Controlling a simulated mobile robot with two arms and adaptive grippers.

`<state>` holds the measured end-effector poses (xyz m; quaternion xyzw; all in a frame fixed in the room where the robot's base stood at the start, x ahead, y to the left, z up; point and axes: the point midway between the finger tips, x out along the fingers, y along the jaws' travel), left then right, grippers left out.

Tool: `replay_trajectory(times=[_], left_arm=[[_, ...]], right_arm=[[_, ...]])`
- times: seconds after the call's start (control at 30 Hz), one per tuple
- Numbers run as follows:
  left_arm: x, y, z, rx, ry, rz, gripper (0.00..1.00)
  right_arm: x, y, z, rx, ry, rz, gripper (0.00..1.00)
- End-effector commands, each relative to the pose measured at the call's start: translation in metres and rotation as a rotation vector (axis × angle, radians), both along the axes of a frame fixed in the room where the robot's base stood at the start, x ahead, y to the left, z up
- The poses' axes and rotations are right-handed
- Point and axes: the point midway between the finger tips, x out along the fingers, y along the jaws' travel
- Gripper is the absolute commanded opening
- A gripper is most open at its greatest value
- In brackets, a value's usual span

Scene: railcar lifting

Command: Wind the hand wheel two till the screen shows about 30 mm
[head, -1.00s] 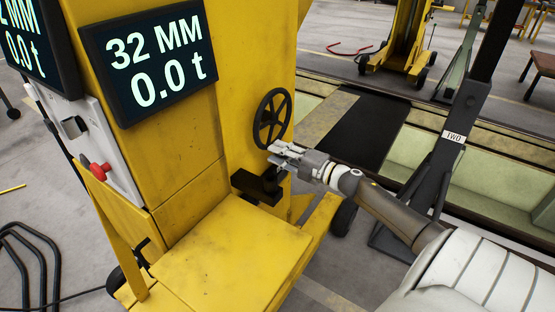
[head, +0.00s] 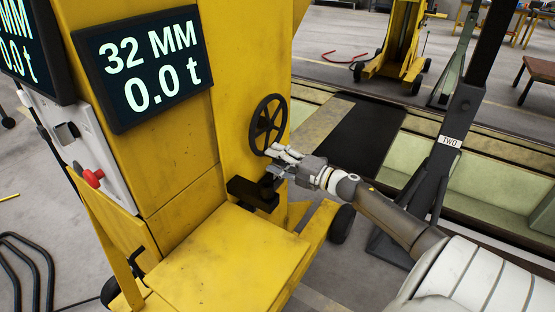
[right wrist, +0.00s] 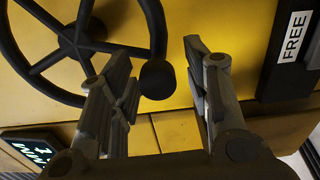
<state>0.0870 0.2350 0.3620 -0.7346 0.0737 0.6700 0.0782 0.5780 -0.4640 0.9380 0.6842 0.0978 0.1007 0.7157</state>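The black spoked hand wheel (head: 266,125) is on the side of the yellow jack column, with its lower rim just above my right gripper (head: 279,161). In the right wrist view the wheel (right wrist: 80,38) fills the upper left. Its round dark knob (right wrist: 157,80) shows between the two spread fingers of my right gripper (right wrist: 158,62). The fingers stand apart from the knob on both sides. I cannot tell how deep the knob sits between them. The screen (head: 145,65) reads 32 MM and 0.0 t. My left gripper is not in view.
A red button (head: 93,177) is on the pale control panel at the left. A dark plate with a FREE label (right wrist: 295,37) is right of the fingers.

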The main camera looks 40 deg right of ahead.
Motion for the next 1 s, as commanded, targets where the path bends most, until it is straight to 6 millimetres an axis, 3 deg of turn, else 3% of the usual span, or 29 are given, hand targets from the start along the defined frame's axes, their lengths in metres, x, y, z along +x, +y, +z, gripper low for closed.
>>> replay_trajectory(times=[0.37, 1.0], left_arm=[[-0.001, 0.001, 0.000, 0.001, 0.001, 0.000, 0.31], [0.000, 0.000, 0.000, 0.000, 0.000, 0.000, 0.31]], right_arm=[[-0.008, -0.002, 0.000, 0.001, 0.000, 0.000, 0.45], [-0.103, -0.030, -0.001, 0.002, 0.001, -0.001, 0.45]])
